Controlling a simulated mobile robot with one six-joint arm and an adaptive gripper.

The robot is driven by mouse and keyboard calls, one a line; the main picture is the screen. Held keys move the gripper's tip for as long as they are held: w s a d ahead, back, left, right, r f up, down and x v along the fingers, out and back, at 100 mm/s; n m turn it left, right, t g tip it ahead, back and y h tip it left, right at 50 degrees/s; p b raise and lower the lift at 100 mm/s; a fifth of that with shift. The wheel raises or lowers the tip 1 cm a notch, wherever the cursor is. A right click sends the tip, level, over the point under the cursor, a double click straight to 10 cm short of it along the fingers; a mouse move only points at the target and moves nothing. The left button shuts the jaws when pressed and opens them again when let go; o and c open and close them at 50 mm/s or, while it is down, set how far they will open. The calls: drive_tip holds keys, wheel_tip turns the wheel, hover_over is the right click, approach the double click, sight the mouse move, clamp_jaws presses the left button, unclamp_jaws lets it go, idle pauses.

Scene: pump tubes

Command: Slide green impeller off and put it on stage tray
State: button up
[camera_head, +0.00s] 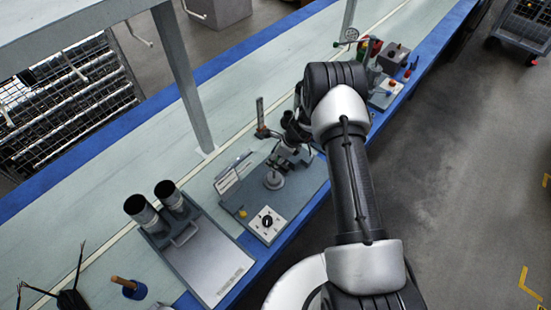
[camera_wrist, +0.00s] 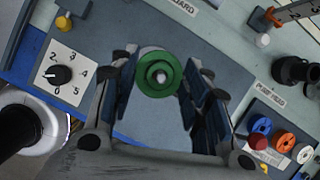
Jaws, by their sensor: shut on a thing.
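A pale cylindrical part shows just behind the impeller; I cannot tell whether the impeller is still around a shaft. In the head view my gripper (camera_head: 287,156) is over the grey-blue board with the dial, and the impeller cannot be made out there. A grey tray (camera_head: 213,268) with a handle and two dark cylinders stands left of the board; its label is too small to read.
The numbered dial plate (camera_wrist: 62,74) is left of my gripper in the wrist view. At the right, a dark holder carries blue, orange (camera_wrist: 284,141) and white discs.

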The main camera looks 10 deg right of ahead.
wheel_tip(320, 180, up, 7)
drive_tip(key=p, duration=0.4)
drive_tip(key=shift+p, duration=0.35)
idle(0.4)
idle(0.5)
